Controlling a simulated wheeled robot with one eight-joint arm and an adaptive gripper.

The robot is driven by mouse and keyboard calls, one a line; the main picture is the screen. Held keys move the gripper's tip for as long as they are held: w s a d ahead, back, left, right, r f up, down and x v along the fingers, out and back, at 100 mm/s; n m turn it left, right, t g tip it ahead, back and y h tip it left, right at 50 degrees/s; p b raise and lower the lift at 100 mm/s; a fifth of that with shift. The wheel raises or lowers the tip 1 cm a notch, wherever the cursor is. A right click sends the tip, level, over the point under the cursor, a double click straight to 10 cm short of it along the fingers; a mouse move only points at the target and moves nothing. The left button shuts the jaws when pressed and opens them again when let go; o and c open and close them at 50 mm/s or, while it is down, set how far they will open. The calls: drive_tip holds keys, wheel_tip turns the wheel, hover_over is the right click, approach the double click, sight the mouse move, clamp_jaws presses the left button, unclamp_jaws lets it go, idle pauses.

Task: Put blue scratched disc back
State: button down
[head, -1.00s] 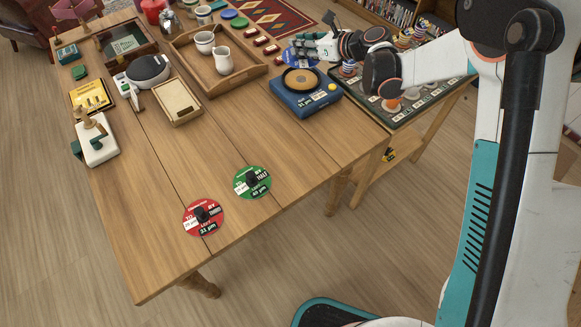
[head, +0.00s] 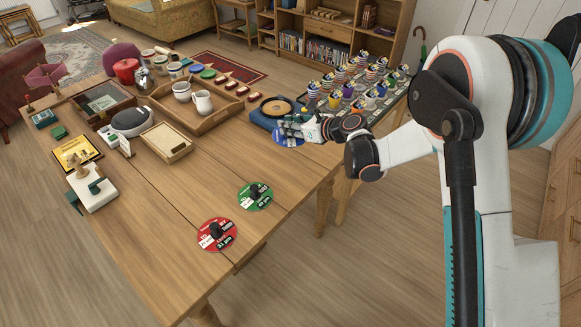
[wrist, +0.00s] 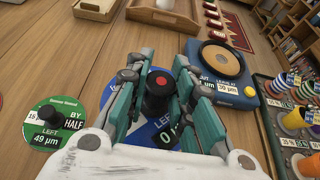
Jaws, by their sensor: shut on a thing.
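The blue disc (head: 288,140) is in my gripper (head: 305,130), in front of the blue machine (head: 262,120) on the table. In the wrist view my gripper (wrist: 160,100) is shut on the black knob (wrist: 158,88) at the disc's middle. The blue disc (wrist: 118,88) shows around the fingers, with parts hidden by them. Whether it touches the table is unclear. A green disc (head: 255,196) and a red disc (head: 216,234) lie nearer on the table, each with a black knob. The green disc also shows at the wrist view's left (wrist: 48,125).
A rack of colourful spools (head: 352,90) stands to the right, beyond the blue machine. A wooden tray (head: 212,125) with white jugs and a small wooden box (head: 168,143) lie to the left. The table (head: 190,185) is bare between the box and the discs.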

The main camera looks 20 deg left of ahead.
wheel_tip(320, 180, down, 15)
drive_tip(key=b, duration=0.5)
drive_tip(key=shift+f, duration=0.1)
drive_tip(key=c, duration=1.4)
unclamp_jaws()
drive_tip(key=shift+s+d+r, duration=0.15)
drive_tip(key=shift+d+r, duration=0.15)
drive_tip(key=p+v, duration=0.4)
drive_tip(key=v, duration=0.7)
drive_tip(key=shift+d, duration=0.15)
drive_tip(key=shift+r, duration=0.1)
